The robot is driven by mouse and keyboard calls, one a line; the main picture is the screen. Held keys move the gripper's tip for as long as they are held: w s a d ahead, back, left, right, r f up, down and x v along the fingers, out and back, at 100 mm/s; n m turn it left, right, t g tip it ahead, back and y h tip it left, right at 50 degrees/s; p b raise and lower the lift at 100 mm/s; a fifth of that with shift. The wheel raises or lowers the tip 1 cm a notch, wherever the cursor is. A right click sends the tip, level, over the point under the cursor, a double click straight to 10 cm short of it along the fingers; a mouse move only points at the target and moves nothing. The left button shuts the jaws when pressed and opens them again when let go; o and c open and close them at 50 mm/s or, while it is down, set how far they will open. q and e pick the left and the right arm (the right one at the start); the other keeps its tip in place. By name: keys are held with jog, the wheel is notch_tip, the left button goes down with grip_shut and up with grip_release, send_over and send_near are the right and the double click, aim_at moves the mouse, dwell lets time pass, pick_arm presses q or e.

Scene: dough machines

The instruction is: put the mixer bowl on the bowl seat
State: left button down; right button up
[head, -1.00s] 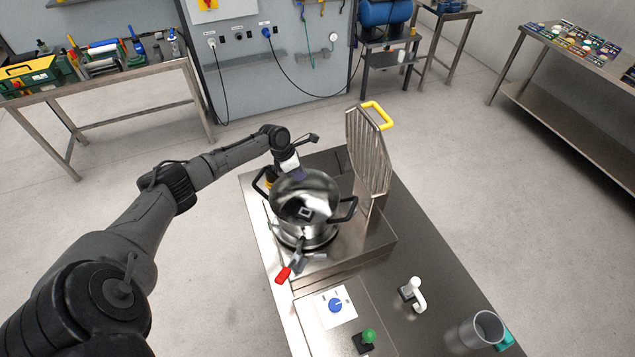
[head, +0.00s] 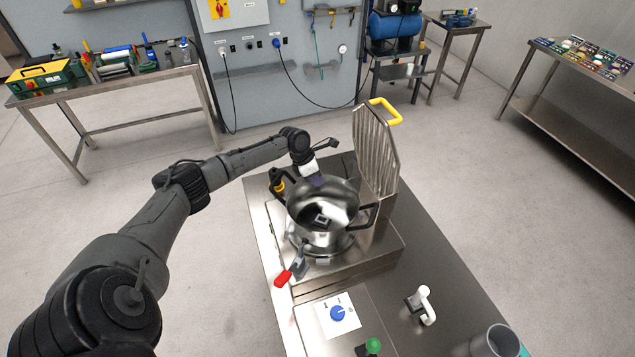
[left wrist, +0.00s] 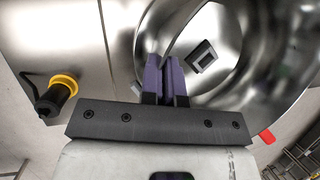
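The mixer bowl (head: 343,231) is a shiny steel pot with black side handles, standing upright or nearly so over the bowl seat (head: 322,258). The seat is a round metal place on the steel machine, mostly hidden under the bowl. I cannot tell whether the bowl touches it. My left gripper (head: 318,181) is at the bowl's far left rim. In the left wrist view, its purple fingers (left wrist: 165,76) are close together on the rim of the bowl (left wrist: 285,75). A dark square piece with a hole (left wrist: 203,57) shows inside the bowl. My right gripper is not in view.
A ribbed guard with a yellow handle (head: 377,150) stands raised just right of the bowl. A red-tipped clamp lever (head: 284,278) is in front. A blue knob (head: 337,313), a white handle (head: 422,304) and a grey cup (head: 495,342) are nearer. Floor around the table is clear.

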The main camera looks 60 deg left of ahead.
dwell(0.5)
pick_arm(q)
jog(key=c, duration=1.8)
grip_release()
jog(key=shift+f, duration=0.15)
jog(key=o, duration=0.4)
jog(key=shift+o, duration=0.2)
jog(key=v, duration=1.2)
jog(key=shift+d, duration=0.1)
